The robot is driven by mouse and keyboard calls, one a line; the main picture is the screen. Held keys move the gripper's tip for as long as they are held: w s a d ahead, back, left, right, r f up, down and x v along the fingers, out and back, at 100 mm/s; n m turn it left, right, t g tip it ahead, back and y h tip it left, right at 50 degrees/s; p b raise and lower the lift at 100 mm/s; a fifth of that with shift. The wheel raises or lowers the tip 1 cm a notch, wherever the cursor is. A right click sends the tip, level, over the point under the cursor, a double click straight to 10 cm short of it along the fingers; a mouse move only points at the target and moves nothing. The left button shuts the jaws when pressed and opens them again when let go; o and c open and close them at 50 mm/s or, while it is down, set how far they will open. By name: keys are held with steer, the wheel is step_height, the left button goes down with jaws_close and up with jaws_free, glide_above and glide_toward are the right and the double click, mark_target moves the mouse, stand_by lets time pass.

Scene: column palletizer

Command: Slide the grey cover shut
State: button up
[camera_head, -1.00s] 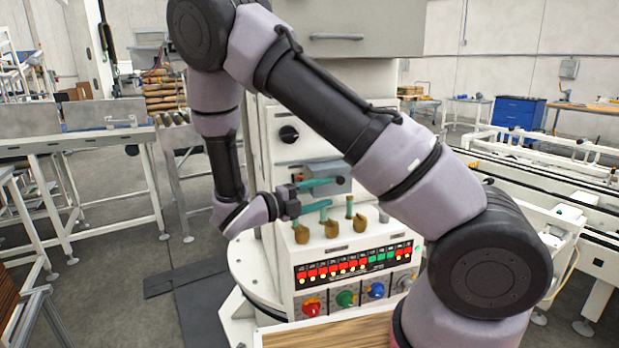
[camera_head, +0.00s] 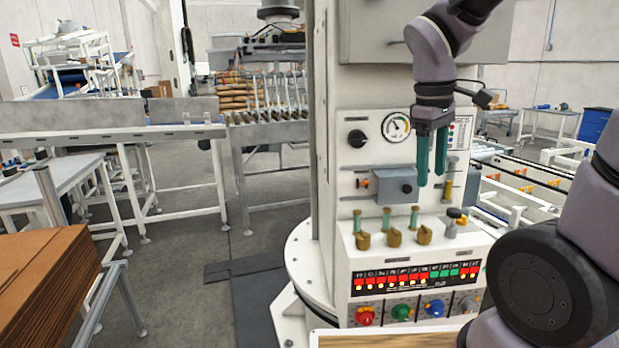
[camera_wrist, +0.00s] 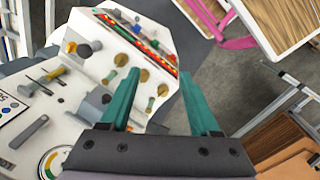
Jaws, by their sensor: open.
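The grey cover (camera_head: 395,187) is a small box with a dark round knob, on the white front of the machine column in the head view. An orange piece (camera_head: 363,183) shows at its left and a yellow-brown cylinder (camera_head: 447,188) stands farther right. My gripper (camera_head: 432,180) is open and empty, its two green fingers pointing down, to the right of the cover and apart from it. In the wrist view my gripper (camera_wrist: 163,95) spreads its fingers over the panel. The cover (camera_wrist: 93,107) shows there partly, beside the left finger.
Below the cover is a ledge with several brass-coloured valves (camera_head: 394,238) with green stems, and a black-knobbed lever (camera_head: 455,218). Under that is a panel of lit buttons (camera_head: 415,278) and coloured knobs. A gauge (camera_head: 396,126) and black knob (camera_head: 357,138) sit above.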

step_height(320, 180, up, 9)
steer(key=s+a+m+t+y, duration=0.1)
steer(key=m+t, duration=0.4)
steer(key=m, duration=0.5)
steer(key=shift+s+a+m+t+y, duration=0.2)
steer(key=shift+s+m+t+y, duration=0.15)
steer(key=shift+s+y, duration=0.5)
steer(key=shift+r+m+t+y, duration=0.25)
steer(key=shift+r+m, duration=0.05)
steer(key=shift+m, duration=0.05)
steer(key=c, duration=1)
steer(key=shift+w+d, duration=0.1)
steer(key=shift+w, duration=0.3)
steer(key=w+d+f+n+g+y, duration=0.1)
steer(key=w+d+f+n, duration=0.1)
steer(key=w+d+f, duration=0.45)
steer(key=w+d+f+n+g+y, duration=0.1)
steer(key=w+d+f, duration=0.2)
steer(key=w+d, duration=0.55)
steer(key=s+a+x, duration=0.1)
steer(key=a+x, duration=0.1)
steer(key=x, duration=1)
